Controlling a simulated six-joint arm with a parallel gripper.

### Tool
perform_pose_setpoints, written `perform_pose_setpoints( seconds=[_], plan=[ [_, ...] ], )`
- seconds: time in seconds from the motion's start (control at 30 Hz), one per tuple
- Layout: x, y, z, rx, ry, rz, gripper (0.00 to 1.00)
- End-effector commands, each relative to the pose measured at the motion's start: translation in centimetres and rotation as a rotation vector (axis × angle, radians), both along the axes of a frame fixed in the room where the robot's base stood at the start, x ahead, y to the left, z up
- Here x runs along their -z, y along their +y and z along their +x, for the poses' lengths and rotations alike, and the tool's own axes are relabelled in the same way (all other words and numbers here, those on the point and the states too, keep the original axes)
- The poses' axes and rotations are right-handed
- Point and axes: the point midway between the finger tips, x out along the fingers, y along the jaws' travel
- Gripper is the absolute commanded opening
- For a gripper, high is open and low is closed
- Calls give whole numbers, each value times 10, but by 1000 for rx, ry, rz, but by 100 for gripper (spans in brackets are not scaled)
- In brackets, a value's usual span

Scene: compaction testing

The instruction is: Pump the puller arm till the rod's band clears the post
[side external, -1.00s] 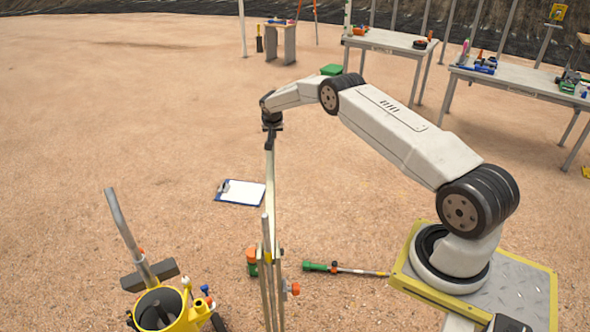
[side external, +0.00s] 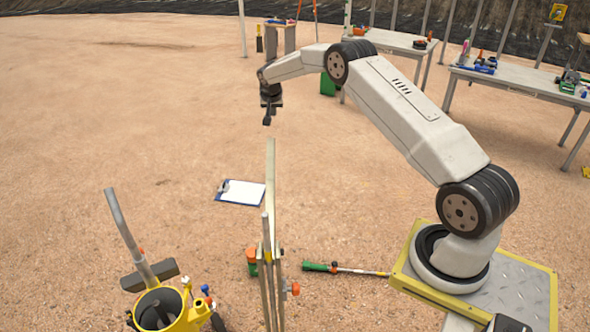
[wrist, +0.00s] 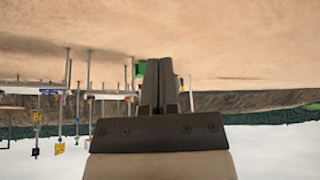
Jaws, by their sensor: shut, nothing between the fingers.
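In the side external view the puller arm is a long pale bar (side external: 270,185) standing nearly upright. Its lower end meets a stand of thin grey uprights (side external: 265,285), with a small yellow part and an orange knob (side external: 293,289) on it. I cannot clearly tell the rod, its band and the post apart here. My gripper (side external: 267,121) is just above the bar's top end, apart from it, with its fingers shut and empty. In the wrist view my gripper (wrist: 160,82) shows its two fingers together, with no bar visible between them.
A clipboard (side external: 240,191) lies on the sand behind the bar. A green-handled tool (side external: 345,270) lies to its right. A yellow bucket (side external: 187,318) with tools stands at front left. Tables (side external: 390,41) stand at the back. Open sand lies left of my gripper.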

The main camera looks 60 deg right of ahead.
Motion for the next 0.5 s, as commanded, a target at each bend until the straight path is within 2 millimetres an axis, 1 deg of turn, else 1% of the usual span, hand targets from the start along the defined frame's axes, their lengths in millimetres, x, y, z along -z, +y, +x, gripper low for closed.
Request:
perform_pose_setpoints(
  seconds=[0.03,0.2,0.3,0.5],
  plan=[
    [-10,1,0,0,-2,-1,0],
    [-32,3,-2,0,-1,-1,0],
    [-40,4,-2,0,0,0,0],
    [-47,4,-3,0,1,1,0]
  ],
)
